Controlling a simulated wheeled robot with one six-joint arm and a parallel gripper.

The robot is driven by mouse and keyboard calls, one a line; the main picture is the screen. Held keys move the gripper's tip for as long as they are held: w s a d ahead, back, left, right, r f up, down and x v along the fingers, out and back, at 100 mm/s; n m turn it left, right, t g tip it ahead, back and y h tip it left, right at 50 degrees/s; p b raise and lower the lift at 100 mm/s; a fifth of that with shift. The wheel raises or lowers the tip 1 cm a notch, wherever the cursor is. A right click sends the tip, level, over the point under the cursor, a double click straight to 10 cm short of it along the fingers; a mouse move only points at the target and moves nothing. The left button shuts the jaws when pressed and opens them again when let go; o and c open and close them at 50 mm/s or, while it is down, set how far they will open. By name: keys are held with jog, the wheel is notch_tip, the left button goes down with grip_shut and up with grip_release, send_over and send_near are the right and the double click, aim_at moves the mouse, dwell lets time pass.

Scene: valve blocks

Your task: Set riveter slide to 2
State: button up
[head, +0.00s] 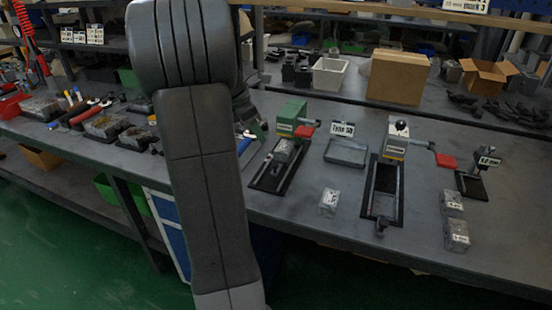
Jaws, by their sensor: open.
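Two bench machines with dark slide rails stand on the grey bench, and I cannot read which is the riveter. The green machine (292,114) has a red handle and a rail (268,180) with a grey block (284,152) on it. The pale grey machine (397,141) has a black knob on top, a red-ended lever (445,160) and a longer rail (383,208) with a dark knob at its near end. Scale marks are too small to read. My gripper (259,130) shows only partly behind my arm, left of the green machine, open; its fingertips are mostly hidden.
A shallow tray (346,153) with a "Type" sign lies between the machines. Loose grey blocks (328,202) (455,235) sit near the front. A small labelled stand (472,182) is at the right. Cartons (398,76) and a white bin (329,75) stand behind.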

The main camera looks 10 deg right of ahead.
aim_at(275, 163)
jog(key=b+x, duration=0.1)
jog(key=x, duration=1.2)
jog(key=shift+f, duration=0.2)
jog(key=shift+d, duration=0.1)
grip_shut()
